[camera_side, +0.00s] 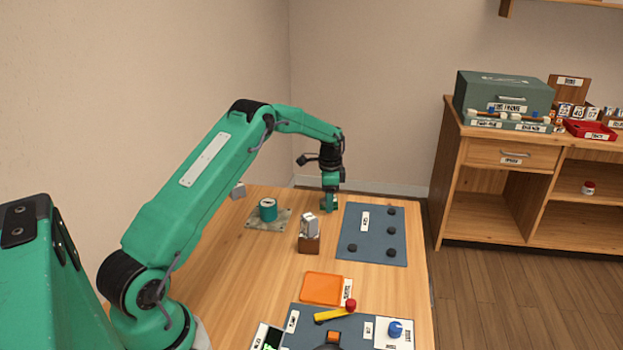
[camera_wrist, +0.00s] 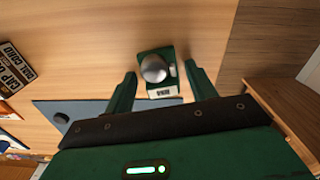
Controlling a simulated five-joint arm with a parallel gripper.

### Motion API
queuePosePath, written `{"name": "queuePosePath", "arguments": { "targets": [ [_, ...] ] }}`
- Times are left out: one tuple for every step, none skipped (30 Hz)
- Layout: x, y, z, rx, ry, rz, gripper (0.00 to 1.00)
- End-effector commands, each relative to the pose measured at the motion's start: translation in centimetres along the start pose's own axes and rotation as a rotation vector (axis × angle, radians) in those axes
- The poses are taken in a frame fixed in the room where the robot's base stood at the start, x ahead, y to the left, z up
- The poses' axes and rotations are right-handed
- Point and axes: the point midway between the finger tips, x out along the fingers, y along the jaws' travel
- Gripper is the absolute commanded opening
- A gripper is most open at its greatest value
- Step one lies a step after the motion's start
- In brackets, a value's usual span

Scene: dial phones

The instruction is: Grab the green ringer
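The green ringer (camera_wrist: 157,72) is a small green block with a silver dome bell and a white label on its front. In the wrist view it stands on the table between my two fingers, with a gap on each side. My gripper (camera_wrist: 160,78) is open and touches neither side of it as far as I can see. In the side view my gripper (camera_side: 330,204) points down at the far end of the table, low over the wood, and mostly hides the ringer there.
A blue mat (camera_side: 382,255) with several dark discs lies just right of my gripper. A grey piece on a brown block (camera_side: 309,243) stands nearer. A green cylinder (camera_side: 267,210) sits on a metal plate. An orange tray (camera_side: 323,288) and a yellow-handled tool (camera_side: 330,316) lie in front.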

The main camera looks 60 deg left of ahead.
Motion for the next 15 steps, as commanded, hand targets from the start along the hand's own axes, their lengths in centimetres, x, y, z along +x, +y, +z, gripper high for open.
{"name": "queuePosePath", "arguments": {
  "targets": [
    [-0.02,-0.01,0.00,0.000,0.000,0.000,0.46],
    [-0.02,-0.01,0.00,0.000,0.000,0.000,0.40],
    [-0.02,-0.01,0.00,0.000,0.000,0.000,0.32],
    [-0.02,0.00,0.00,0.000,0.000,0.000,0.26],
    [-0.02,0.00,0.00,0.000,0.000,0.000,0.20],
    [-0.02,0.00,0.00,0.000,0.000,0.000,0.12],
    [-0.09,-0.03,-0.02,0.000,0.001,-0.001,0.11],
    [-0.09,-0.03,-0.02,0.000,0.001,-0.001,0.11],
    [-0.09,-0.03,-0.02,0.000,0.001,-0.001,0.11],
    [-0.09,-0.03,-0.02,0.000,0.001,-0.001,0.11],
    [-0.09,-0.03,-0.02,0.000,0.001,-0.001,0.11],
    [-0.09,-0.03,-0.02,0.000,0.001,-0.001,0.11],
    [-0.11,-0.03,-0.02,0.000,0.001,-0.001,0.11],
    [-0.13,-0.04,-0.02,0.000,0.001,-0.001,0.11],
    [-0.20,-0.04,-0.03,0.000,0.001,-0.002,0.11]
  ]
}}
